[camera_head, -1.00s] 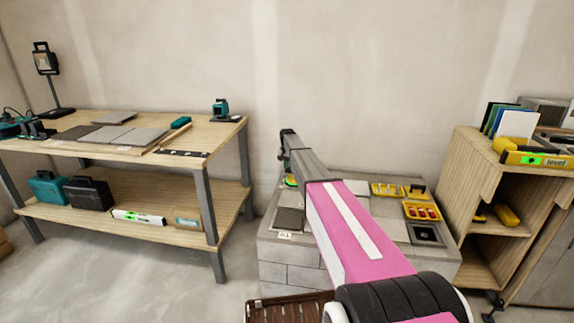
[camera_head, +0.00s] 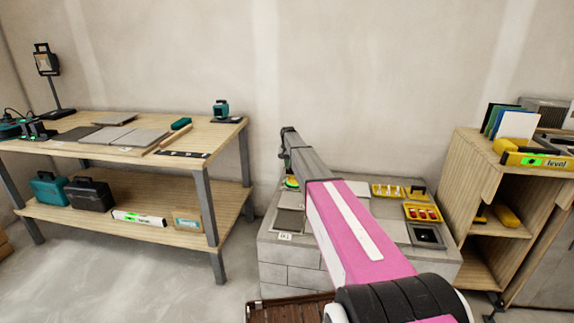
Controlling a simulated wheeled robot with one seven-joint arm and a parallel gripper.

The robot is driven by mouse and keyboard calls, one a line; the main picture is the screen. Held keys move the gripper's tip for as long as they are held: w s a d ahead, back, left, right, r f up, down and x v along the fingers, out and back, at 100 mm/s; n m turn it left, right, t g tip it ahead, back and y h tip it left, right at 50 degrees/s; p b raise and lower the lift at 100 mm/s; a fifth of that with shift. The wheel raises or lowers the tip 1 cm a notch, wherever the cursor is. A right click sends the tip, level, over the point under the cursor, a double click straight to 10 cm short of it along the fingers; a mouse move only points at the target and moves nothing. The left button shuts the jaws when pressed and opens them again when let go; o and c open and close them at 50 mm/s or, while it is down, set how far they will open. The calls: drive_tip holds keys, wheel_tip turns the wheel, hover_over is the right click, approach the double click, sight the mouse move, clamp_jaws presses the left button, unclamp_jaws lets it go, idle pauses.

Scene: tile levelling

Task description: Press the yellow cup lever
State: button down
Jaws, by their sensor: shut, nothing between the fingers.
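A small yellow and green piece (camera_head: 291,183) shows at the left edge of my arm, on the grey block stand. It may be the yellow cup lever, but my arm hides most of it and its shape is unclear. My pink and grey arm reaches from the bottom right over the stand. Its dark far end is above and close to that yellow piece in the picture. My gripper's fingers are hidden behind the arm, so I cannot see whether they touch anything.
The stand (camera_head: 283,252) also holds grey tiles (camera_head: 288,221), a yellow tray (camera_head: 387,191) and a yellow box of red pieces (camera_head: 422,214). A wooden workbench (camera_head: 222,133) is on the left and a wooden cabinet (camera_head: 470,165) on the right. Open floor lies between bench and stand.

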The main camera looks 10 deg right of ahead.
wheel_tip(320, 180, up, 14)
drive_tip(key=a, duration=0.1)
drive_tip(key=shift+w+a, duration=0.2)
drive_tip(key=shift+a, duration=0.05)
idle(0.4)
drive_tip(key=s+f+n, duration=0.1)
drive_tip(key=s+f, duration=0.4)
drive_tip(key=s, duration=1.4)
drive_tip(key=s+d+f+n, duration=0.1)
drive_tip(key=s+f, duration=0.5)
drive_tip(key=s, duration=1.3)
drive_tip(key=s+f+n, duration=0.1)
drive_tip(key=s+f, duration=0.4)
drive_tip(key=s, duration=1.4)
drive_tip(key=shift+s+d+f, duration=0.15)
drive_tip(key=shift+d+f, duration=0.05)
drive_tip(key=shift+f, duration=0.1)
